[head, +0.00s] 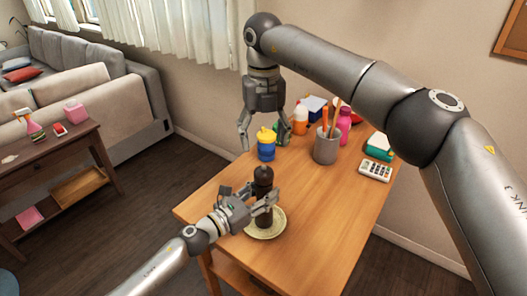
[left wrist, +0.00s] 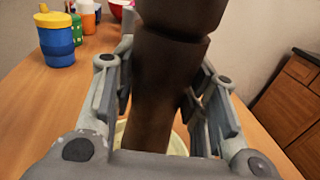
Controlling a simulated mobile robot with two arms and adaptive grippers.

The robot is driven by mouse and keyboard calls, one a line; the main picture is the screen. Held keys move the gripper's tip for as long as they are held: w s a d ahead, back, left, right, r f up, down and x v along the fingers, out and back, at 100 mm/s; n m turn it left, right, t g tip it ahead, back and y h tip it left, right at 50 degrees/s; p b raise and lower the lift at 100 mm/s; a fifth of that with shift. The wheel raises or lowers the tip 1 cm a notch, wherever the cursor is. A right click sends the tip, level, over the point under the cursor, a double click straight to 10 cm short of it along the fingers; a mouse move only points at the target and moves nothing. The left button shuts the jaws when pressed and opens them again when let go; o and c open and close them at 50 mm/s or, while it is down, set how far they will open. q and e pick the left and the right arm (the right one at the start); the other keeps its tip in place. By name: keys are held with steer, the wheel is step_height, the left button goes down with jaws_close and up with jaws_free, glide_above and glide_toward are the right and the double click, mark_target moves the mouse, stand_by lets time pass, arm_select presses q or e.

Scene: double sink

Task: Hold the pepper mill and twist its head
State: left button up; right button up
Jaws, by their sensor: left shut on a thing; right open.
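The dark brown pepper mill (head: 263,178) stands upright on a pale plate (head: 266,233) on the wooden table. My left gripper (head: 268,203) is shut on the mill's body, below its head. In the left wrist view the mill (left wrist: 160,85) fills the middle, between the two fingers of my left gripper (left wrist: 165,100), and its head is cut off by the top edge. My right gripper (head: 263,140) is open and empty, pointing down above the table's back left edge, higher than the mill's head and apart from it.
A blue and yellow cup (head: 266,150) stands behind the mill. A grey holder (head: 326,150) with utensils, a pink bottle (head: 344,124) and a calculator (head: 375,171) stand farther right. The table (head: 330,215) is clear to the right of the plate.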

arm_select(q)
steer(key=o, duration=1.2)
steer(key=shift+c, duration=0.2)
arm_select(e)
steer(key=shift+r, duration=0.55)
